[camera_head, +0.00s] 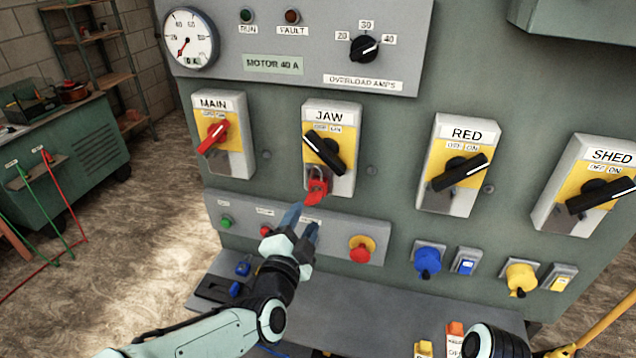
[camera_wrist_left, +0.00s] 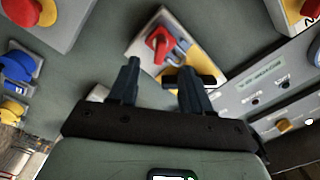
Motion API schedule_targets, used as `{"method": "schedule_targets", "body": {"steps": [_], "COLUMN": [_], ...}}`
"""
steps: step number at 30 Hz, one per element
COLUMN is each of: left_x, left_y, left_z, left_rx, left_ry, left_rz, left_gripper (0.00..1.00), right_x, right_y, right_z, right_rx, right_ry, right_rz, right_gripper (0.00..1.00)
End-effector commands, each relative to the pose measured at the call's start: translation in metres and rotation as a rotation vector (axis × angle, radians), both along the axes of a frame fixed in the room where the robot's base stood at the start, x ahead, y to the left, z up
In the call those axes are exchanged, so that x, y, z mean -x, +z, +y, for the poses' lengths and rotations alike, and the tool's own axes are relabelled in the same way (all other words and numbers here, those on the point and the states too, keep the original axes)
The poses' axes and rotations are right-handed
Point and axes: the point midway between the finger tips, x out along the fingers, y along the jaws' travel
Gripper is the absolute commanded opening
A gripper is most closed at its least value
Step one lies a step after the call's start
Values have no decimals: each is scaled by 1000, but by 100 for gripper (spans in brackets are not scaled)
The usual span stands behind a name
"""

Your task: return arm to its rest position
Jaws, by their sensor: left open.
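My left gripper (camera_head: 302,222) is open and empty, in front of the panel just below the JAW switch (camera_head: 347,118). In the left wrist view the red padlock (camera_wrist_left: 160,42) and the black switch handle (camera_wrist_left: 200,82) show beyond the two open fingers (camera_wrist_left: 160,75). One finger partly covers the handle there. A dark rounded part of my right arm (camera_head: 494,342) shows at the bottom right; its gripper is out of view.
The panel also carries the MAIN switch (camera_head: 238,103), RED switch (camera_head: 436,203) and SHED switch (camera_head: 560,220). A red mushroom button (camera_head: 360,252) sits right of my gripper. A ledge (camera_head: 385,310) with small tags juts out below. A green cabinet (camera_head: 75,155) stands left, across open floor.

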Motion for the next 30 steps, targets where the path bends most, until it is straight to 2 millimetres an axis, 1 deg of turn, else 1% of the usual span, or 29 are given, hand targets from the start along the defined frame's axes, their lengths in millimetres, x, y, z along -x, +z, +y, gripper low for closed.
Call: {"method": "schedule_targets", "body": {"steps": [6, 16, 17, 19, 20, 23, 24, 26, 27, 29, 30], "left_x": [9, 10, 10, 8, 7, 2, 2, 3, 7, 15, 23], "left_y": [0, -1, -2, -14, -22, -71, -97, -142, -172, -217, -246], "left_z": [3, 3, 3, 4, 5, 12, 16, 26, 32, 45, 53], "left_rx": [2, 1, 0, 3, 5, 28, 44, 77, 104, 147, 180], "left_ry": [0, 0, 0, 2, 4, 18, 29, 53, 73, 111, 139], "left_rz": [1, 2, 5, 31, 51, 166, 230, 342, 419, 536, 611], "left_gripper": [48, 48, 48, 48, 48, 48, 48, 48, 48, 48, 48], "right_x": [1, 0, 0, 0, 0, 0, 0, -1, -1, -1, -1], "right_y": [-1, -1, -1, -1, -1, 0, 1, 1, 2, 2, 3], "right_z": [0, 0, 0, 0, 0, 0, 0, 0, 0, 0, 0], "right_rx": [0, 0, 0, 0, 0, 0, 0, 0, 0, 0, 0], "right_ry": [0, 0, 0, 0, 0, 0, 0, 0, 0, 0, 0], "right_rz": [0, 0, 0, 0, 0, 0, 0, -1, -1, -1, -1], "right_gripper": [60, 60, 60, 60, 60, 60, 60, 60, 60, 60, 60]}}
